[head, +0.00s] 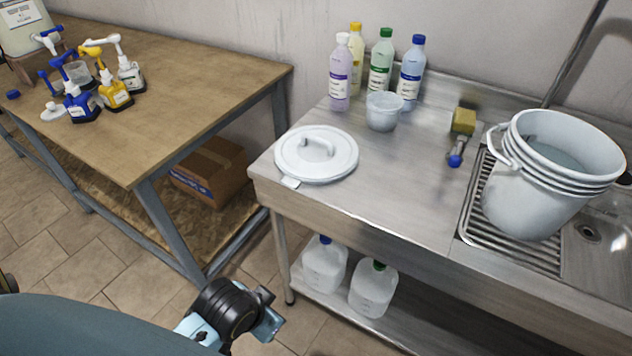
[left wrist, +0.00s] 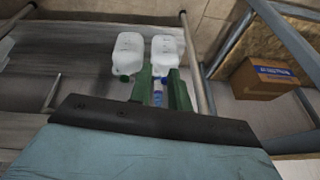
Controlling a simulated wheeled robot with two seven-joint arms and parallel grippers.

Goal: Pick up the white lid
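The white lid (head: 316,153), round with a raised handle on top, lies flat at the left end of the steel counter (head: 405,213). A small tab of it reaches the counter's front edge. My left arm comes in at the bottom left of the head view, below and in front of the counter, well apart from the lid. In the left wrist view my left gripper (left wrist: 161,82) shows two green fingers with a gap between them, empty. The lid is not in the left wrist view. My right gripper is not in view.
Behind the lid stand a clear tub (head: 383,111) and several bottles (head: 340,75). Stacked white buckets (head: 545,185) stand at the right by the sink. Two jugs (head: 372,290) stand on the lower shelf. A wooden table (head: 180,85) is at the left, with a gap between.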

